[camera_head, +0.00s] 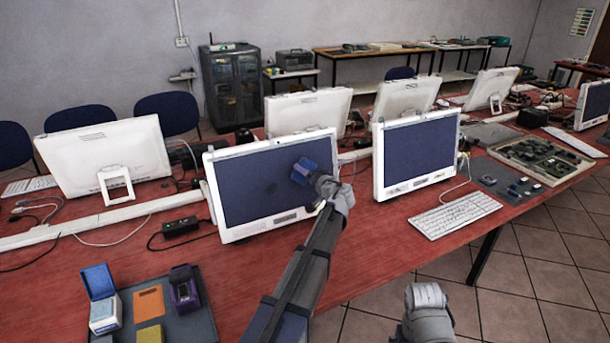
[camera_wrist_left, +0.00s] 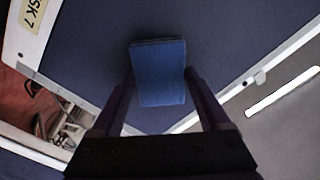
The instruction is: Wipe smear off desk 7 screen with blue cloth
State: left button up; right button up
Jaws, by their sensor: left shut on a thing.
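The desk 7 monitor (camera_head: 240,190) is white-framed with a dark blue screen and stands upright on the red desk. Part of its label (camera_wrist_left: 32,16), reading "SK 7", shows in the left wrist view. My left gripper (camera_head: 314,178) is shut on the blue cloth (camera_head: 303,168), a small folded pad, in front of the right part of the screen. In the left wrist view, the cloth (camera_wrist_left: 158,72) sits between the fingertips with the dark screen (camera_wrist_left: 220,40) behind it. I cannot tell whether it touches the glass.
A second white monitor (camera_head: 416,155) stands close to the right, with a keyboard (camera_head: 455,214) before it. A grey mat (camera_head: 195,322) at the front left holds several small items. A black adapter (camera_head: 180,227) and cables lie left of the desk 7 monitor.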

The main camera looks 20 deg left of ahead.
aim_at(295, 179)
pick_arm(q)
jog(key=shift+w+d+r+p, duration=0.3)
jog(key=shift+w+d, duration=0.15)
jog(key=shift+w, duration=0.25)
jog(key=shift+w+d+r+p, duration=0.2)
jog(key=shift+w+d+r, duration=0.1)
jog(key=shift+w+d, duration=0.25)
jog(key=shift+a, duration=0.1)
jog(key=shift+a+f, duration=0.1)
jog(key=shift+s+a+f+b, duration=0.3)
jog(key=shift+s+a, duration=0.2)
jog(key=shift+s, duration=0.15)
jog(key=shift+s+a+f+b, duration=0.3)
jog(key=shift+s+a, duration=0.15)
jog(key=shift+s, duration=0.2)
jog(key=shift+s+a+f+b, duration=0.3)
jog(key=shift+s+a, duration=0.2)
jog(key=shift+s, duration=0.2)
jog(key=shift+s+a+f+b, duration=0.2)
jog(key=shift+s+a+b, duration=0.1)
jog(key=shift+s+a, duration=0.3)
jog(key=shift+s+d, duration=0.1)
